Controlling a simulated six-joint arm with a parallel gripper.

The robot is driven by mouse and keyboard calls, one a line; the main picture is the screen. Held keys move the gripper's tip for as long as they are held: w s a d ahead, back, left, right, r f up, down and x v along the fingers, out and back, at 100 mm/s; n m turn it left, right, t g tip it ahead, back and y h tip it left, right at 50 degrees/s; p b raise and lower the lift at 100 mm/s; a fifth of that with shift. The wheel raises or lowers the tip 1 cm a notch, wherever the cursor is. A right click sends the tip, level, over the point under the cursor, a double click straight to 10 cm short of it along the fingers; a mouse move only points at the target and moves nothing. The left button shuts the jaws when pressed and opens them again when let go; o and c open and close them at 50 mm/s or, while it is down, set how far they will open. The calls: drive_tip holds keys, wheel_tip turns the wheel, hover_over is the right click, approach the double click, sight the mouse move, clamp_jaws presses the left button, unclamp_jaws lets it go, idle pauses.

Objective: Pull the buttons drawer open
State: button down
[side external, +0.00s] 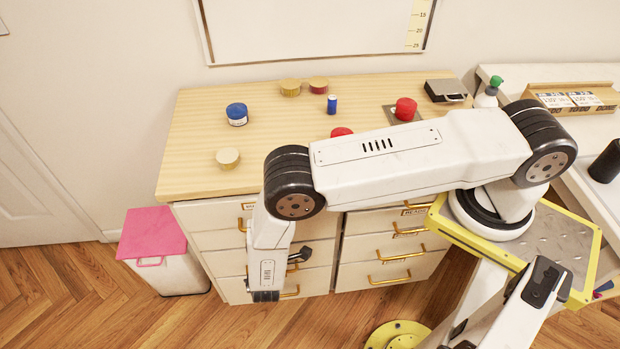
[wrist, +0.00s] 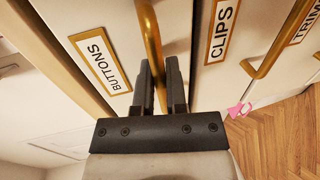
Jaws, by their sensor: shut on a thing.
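The buttons drawer's front, with its BUTTONS label (wrist: 101,64), is at the left of the wrist view. Its brass handle (wrist: 151,38) runs between the fingers of my gripper (wrist: 158,72), which is shut on it. In the side view the buttons drawer is the top one of the left column, and one end of its handle (side external: 241,225) shows beside my arm. My arm hides most of this drawer and the grip there. I cannot tell in either view whether the drawer stands out from the cabinet.
The CLIPS label (wrist: 222,32) and the clips drawer's handle (wrist: 279,38) are right of my fingers in the wrist view. A white bin with a pink lid (side external: 152,233) stands left of the cabinet. Jars and tins stand on the wooden top (side external: 190,150). Floor in front is clear.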

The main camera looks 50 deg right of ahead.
drive_tip(key=f+v, duration=0.2)
drive_tip(key=v, duration=1.1)
drive_tip(key=shift+s+a+f, duration=0.15)
drive_tip(key=shift+a+f, duration=0.1)
drive_tip(key=shift+f, duration=0.15)
drive_tip(key=c, duration=0.7)
unclamp_jaws()
drive_tip(key=shift+d, duration=0.2)
drive_tip(key=w+r+x, duration=0.1)
drive_tip(key=r+x, duration=0.2)
drive_tip(key=x, duration=1.1)
drive_tip(key=v, duration=0.8)
drive_tip(key=r, duration=2.9)
drive_tip(key=shift+s+d, duration=0.2)
